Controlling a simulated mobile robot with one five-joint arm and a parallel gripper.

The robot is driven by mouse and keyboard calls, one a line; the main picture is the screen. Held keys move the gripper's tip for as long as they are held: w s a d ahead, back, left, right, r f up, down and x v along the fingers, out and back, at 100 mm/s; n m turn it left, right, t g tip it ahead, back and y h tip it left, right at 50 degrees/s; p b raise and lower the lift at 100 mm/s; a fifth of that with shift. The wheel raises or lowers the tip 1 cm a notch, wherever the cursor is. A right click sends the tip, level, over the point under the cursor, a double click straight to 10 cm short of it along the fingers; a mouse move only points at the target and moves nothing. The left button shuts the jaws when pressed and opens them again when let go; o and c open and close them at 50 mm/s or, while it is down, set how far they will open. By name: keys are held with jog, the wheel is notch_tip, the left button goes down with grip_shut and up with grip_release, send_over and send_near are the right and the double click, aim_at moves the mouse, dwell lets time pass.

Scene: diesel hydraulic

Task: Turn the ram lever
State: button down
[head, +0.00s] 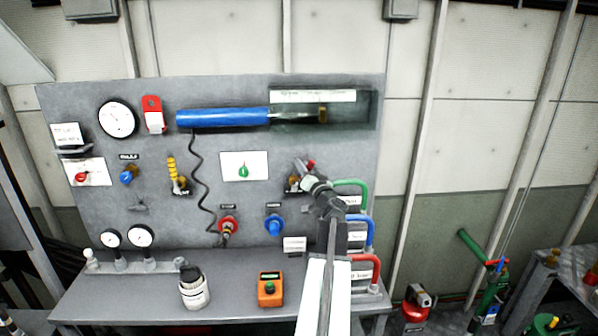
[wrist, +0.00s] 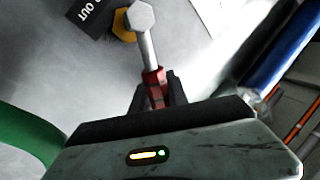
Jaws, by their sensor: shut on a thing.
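The ram lever (head: 310,164) is on the right part of the grey panel, with its red end showing beside my gripper (head: 306,180). In the wrist view the lever (wrist: 148,48) has a grey shaft running from a hex-headed pivot to a red grip. My gripper (wrist: 155,92) is shut on that red grip, one dark finger on each side. A dark label reading OUT (wrist: 97,14) is beside the pivot. The ram's blue cylinder (head: 222,118) lies across the upper panel, its rod reaching into a recess; my gripper hides part of the lever in the head view.
Green (head: 352,183), blue (head: 370,232) and red (head: 376,268) hoses loop close to the right of my arm. The shelf holds a white canister (head: 194,292) and an orange box (head: 270,289). A white card (head: 243,166) is left of the lever.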

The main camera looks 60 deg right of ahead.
jog(key=shift+s+d+f+m+h+b, duration=0.1)
jog(key=shift+s+f+m+h+b, duration=0.15)
jog(key=shift+m, duration=0.25)
jog(key=c, duration=1.6)
grip_release()
jog(key=shift+o, duration=0.2)
jog(key=b+v, duration=0.1)
jog(key=v, duration=0.6)
jog(key=shift+s+b, duration=0.35)
jog(key=shift+b, duration=0.05)
